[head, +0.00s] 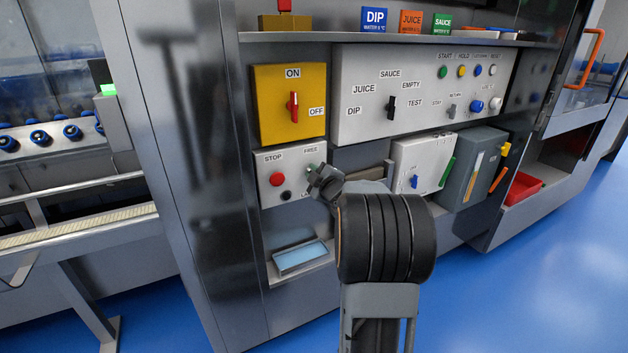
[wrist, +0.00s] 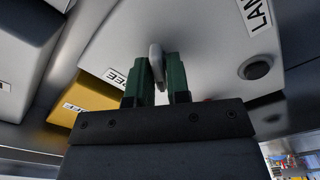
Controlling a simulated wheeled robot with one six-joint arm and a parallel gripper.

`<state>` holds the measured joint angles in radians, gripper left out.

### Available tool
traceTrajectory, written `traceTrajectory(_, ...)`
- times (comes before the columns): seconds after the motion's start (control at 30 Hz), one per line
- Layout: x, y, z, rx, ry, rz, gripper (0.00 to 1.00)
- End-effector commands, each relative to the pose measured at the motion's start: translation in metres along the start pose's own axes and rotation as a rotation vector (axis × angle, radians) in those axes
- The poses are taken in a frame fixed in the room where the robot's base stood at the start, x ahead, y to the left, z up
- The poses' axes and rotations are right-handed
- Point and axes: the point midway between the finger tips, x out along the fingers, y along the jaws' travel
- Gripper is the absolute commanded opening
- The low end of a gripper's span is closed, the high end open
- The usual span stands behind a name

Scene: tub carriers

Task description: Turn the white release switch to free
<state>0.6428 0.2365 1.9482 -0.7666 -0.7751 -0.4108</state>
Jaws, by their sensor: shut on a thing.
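The white release switch (wrist: 156,62) shows in the wrist view as a small pale lever between the two green fingers of my gripper (wrist: 158,82). The fingers are closed on it from both sides. In the head view my gripper (head: 316,174) is at the right side of the white panel (head: 291,158), just below the FREE label (head: 311,150), and hides the switch. The FREE label also shows in the wrist view (wrist: 116,77), partly covered by a finger. The lever's exact angle against the label cannot be told.
On the same panel are a red STOP button (head: 277,179) and a black button (head: 286,195). A yellow ON/OFF box (head: 290,128) with a red handle sits just above.

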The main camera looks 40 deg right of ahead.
Motion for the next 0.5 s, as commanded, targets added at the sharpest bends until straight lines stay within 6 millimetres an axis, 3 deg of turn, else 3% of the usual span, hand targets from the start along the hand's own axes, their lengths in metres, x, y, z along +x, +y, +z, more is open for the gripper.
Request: traceTrajectory(0.5,0.0000,-0.0010,0.0000,-0.050,0.000,-0.002,0.00)
